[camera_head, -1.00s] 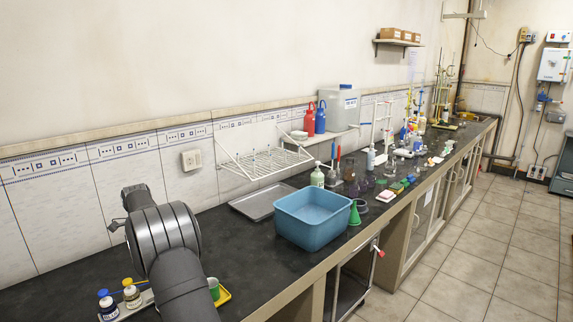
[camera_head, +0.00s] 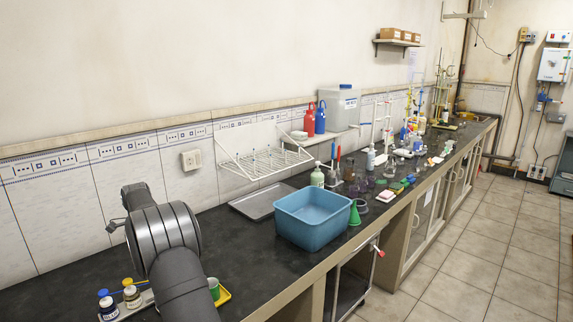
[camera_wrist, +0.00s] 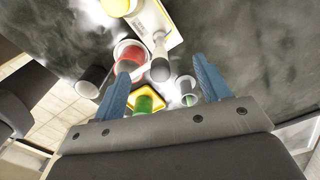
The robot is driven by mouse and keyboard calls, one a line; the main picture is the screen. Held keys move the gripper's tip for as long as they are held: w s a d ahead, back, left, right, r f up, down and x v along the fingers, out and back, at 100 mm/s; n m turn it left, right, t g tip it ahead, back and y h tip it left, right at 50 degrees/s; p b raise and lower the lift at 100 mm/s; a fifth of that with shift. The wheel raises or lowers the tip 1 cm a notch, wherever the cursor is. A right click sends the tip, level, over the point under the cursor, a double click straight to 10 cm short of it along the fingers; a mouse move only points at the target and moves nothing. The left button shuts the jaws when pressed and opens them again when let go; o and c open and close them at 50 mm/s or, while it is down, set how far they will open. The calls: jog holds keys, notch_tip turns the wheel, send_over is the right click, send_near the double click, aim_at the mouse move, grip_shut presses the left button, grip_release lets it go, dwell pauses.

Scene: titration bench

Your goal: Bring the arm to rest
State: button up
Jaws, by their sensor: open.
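My gripper (camera_wrist: 161,66) is open in the wrist view. Its two blue fingers stand wide apart with nothing clamped between them. Beyond and between the fingers are a red round vessel (camera_wrist: 131,56) and a pale rod-like thing with a dark rounded end (camera_wrist: 159,69). A green thing (camera_wrist: 146,104) on a yellow base shows near the gripper's palm, partly hidden by it. I cannot tell whether a finger touches any of these. In the head view my dark arm stands over the near left of the bench, and my gripper cannot be made out there.
The black bench top (camera_head: 75,279) carries two small bottles, one blue-capped (camera_head: 107,304) and one yellow-capped (camera_head: 131,293), beside my arm. A green cup (camera_head: 213,288) stands at a yellow tray (camera_head: 224,297). A blue basin (camera_head: 312,220), grey tray (camera_head: 262,201) and wall rack (camera_head: 262,163) lie further along.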

jog(key=m, duration=1.4)
jog(key=shift+n, duration=2.3)
jog(key=shift+o, duration=0.2)
dwell(0.6)
